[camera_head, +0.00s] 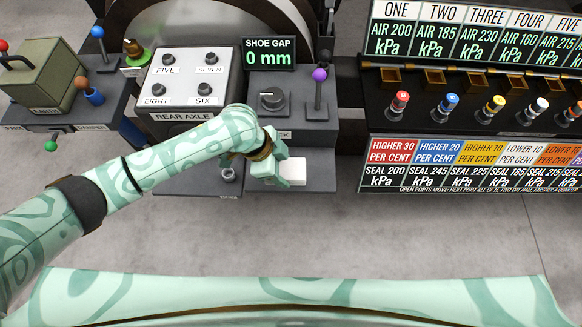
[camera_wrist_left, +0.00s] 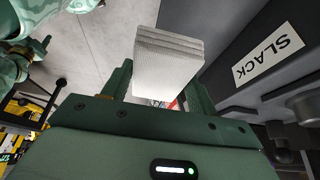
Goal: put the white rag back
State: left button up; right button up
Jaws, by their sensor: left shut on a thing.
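The white rag (camera_head: 291,171) is a small folded, ribbed block at the front of the grey panel, below the black knob. In the left wrist view the white rag (camera_wrist_left: 168,68) shows as stacked layers between the two fingers. My left gripper (camera_head: 277,172) is shut on it, over the front ledge of the panel. The left wrist view shows the fingers (camera_wrist_left: 160,88) on either side of the rag. The head view does not show clearly whether the rag touches the ledge. My right gripper is not in the head view.
A black knob (camera_head: 272,98) and a purple-topped lever (camera_head: 319,90) stand just behind the gripper. A small metal cup (camera_head: 228,174) is to its left. A SLACK label (camera_wrist_left: 268,53) shows beside the rag. Coloured valves (camera_head: 450,105) stand at right; bare floor lies in front.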

aim_at(288, 165)
pick_arm(q)
jog(key=w+f+b, duration=0.1)
jog(key=w+d+f, duration=0.1)
jog(key=f, duration=0.1)
jog(key=w+f+b, duration=0.1)
jog(key=f, duration=0.1)
jog(key=shift+d+b, duration=0.25)
jog(key=shift+b, duration=0.05)
jog(key=shift+w+d+f, duration=0.1)
jog(key=shift+w+f, duration=0.15)
notch_tip(288, 165, down, 3)
jog(key=shift+w+f+b, duration=0.15)
jog(key=shift+f+b, duration=0.05)
jog(key=shift+b, duration=1)
jog(key=shift+r, duration=0.2)
jog(key=o, duration=0.7)
jog(key=shift+f, duration=0.15)
jog(key=o, duration=0.4)
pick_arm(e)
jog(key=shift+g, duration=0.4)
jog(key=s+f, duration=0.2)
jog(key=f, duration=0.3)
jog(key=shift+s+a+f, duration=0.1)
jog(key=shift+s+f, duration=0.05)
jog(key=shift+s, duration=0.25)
